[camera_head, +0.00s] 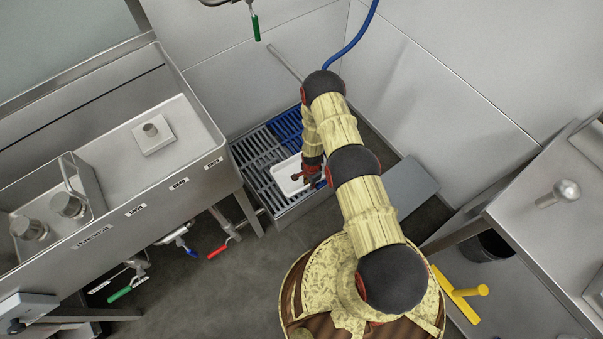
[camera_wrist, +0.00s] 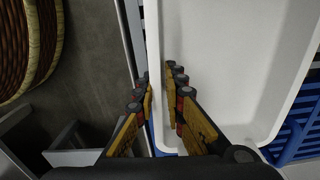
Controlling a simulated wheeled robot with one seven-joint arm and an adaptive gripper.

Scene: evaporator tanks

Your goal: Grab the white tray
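The white tray (camera_head: 286,178) sits on the slatted floor grate in the corner, partly hidden by my arm. In the wrist view the tray (camera_wrist: 230,60) fills the right half, seen from above, and looks empty. My gripper (camera_wrist: 157,82) is at its left rim. One finger is outside the rim and the other is over the inner side, with the rim between them. A gap shows between the fingers, so the gripper is open. In the head view my gripper (camera_head: 308,177) is at the tray's right side.
The grate (camera_head: 256,157) has grey and blue slats and a raised metal frame. A steel sink unit (camera_head: 105,180) stands left, with valves below it. A steel table (camera_head: 560,210) stands right. A grey panel (camera_head: 408,186) and yellow handle (camera_head: 460,292) are near my base.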

